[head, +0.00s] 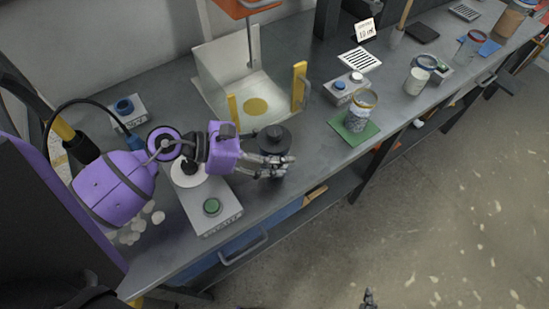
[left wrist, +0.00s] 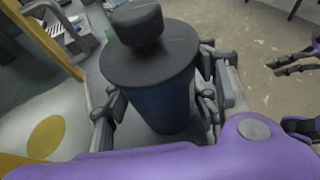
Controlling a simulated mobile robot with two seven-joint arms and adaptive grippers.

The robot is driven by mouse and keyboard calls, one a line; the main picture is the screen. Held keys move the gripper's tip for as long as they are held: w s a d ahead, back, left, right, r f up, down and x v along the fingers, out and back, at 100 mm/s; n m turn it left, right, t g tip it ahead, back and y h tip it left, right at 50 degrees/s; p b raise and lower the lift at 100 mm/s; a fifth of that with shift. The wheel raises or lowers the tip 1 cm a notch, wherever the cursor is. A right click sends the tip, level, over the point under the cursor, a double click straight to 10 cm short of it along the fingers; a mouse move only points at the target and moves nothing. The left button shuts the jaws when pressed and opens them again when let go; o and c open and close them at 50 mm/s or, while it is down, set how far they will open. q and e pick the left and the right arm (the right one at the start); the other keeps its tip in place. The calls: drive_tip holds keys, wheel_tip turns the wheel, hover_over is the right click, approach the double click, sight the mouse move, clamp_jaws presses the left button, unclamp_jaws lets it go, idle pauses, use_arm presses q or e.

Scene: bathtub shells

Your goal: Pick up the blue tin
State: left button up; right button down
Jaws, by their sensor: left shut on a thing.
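The blue tin (left wrist: 160,103) is a dark blue cylinder with a wide black lid and a black knob, seen close up in the left wrist view. In the head view its black lid (head: 274,138) shows near the bench's front edge. My left gripper (head: 272,168) is shut on it, with fingers on both sides of its body in the left wrist view (left wrist: 158,108). The tin looks upright; whether its base touches the bench is hidden. My right gripper (left wrist: 296,92) is at the right of the left wrist view, over the floor, empty with its fingers apart.
A clear-walled box with a yellow disc (head: 256,106) stands behind the tin. A scale with a green button (head: 211,207) is at its left. A jar (head: 360,111) on a green mat (head: 355,133) and a two-button box (head: 346,87) are to the right. Open floor lies in front.

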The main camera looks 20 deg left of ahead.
use_arm(q)
drive_tip(key=shift+r, duration=0.15)
clamp_jaws()
drive_tip(key=shift+r, duration=0.15)
